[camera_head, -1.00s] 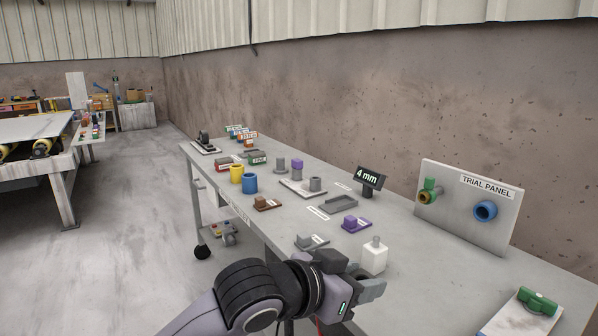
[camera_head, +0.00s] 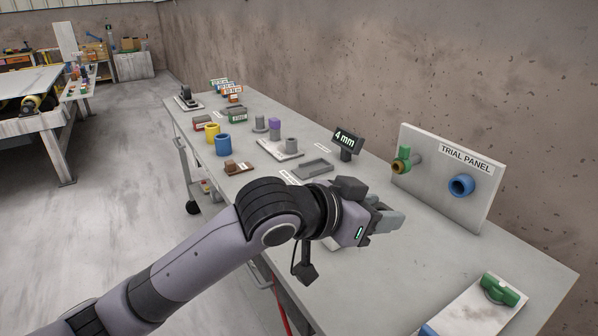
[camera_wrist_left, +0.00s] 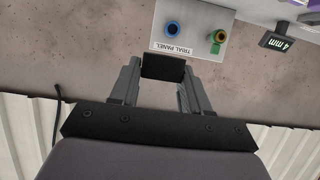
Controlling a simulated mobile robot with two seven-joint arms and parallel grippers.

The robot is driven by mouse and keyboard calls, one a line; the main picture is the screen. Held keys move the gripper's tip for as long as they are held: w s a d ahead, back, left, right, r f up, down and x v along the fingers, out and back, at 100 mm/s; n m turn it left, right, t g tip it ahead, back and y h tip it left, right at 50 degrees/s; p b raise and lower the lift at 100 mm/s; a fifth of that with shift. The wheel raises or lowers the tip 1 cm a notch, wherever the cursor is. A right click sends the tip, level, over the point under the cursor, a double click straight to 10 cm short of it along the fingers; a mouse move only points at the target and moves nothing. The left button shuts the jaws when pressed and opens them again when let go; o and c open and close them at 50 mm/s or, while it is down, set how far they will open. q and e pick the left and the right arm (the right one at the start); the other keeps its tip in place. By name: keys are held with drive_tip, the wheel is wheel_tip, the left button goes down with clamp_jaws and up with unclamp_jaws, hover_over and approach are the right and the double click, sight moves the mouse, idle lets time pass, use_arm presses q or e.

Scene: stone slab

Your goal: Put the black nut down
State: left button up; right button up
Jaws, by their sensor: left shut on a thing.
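My left gripper (camera_head: 392,214) reaches in from the left over the grey table (camera_head: 530,262). In the left wrist view its two fingers (camera_wrist_left: 160,84) are shut on a black block-like piece (camera_wrist_left: 163,67), which I take as the black nut. The piece sits between the fingertips, clear of the trial panel in that view. In the head view the gripper hides the nut. The trial panel (camera_head: 425,180) stands upright behind the gripper, with a blue ring (camera_head: 461,186) and a green part with a brown ring (camera_head: 402,160). My right gripper is not seen.
A 4 mm display (camera_head: 345,141), an empty-looking grey tray (camera_head: 313,168), a brown block (camera_head: 236,167), and blue (camera_head: 223,143) and yellow (camera_head: 211,133) cups stand left. A green part (camera_head: 499,290) lies on a white plate at front right. Bare table surrounds the panel's foot.

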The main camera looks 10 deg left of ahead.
sight(359, 305)
use_arm(q)
wheel_tip(359, 305, down, 20)
drive_tip(key=shift+b, duration=0.35)
idle(0.4)
drive_tip(key=shift+f, duration=0.2)
drive_tip(key=o, duration=1.1)
drive_tip(key=shift+s+a+r, duration=0.15)
drive_tip(key=shift+r, duration=0.1)
drive_tip(key=v, duration=1.1)
drive_tip(key=shift+s+a, duration=0.25)
drive_tip(key=shift+a, duration=0.05)
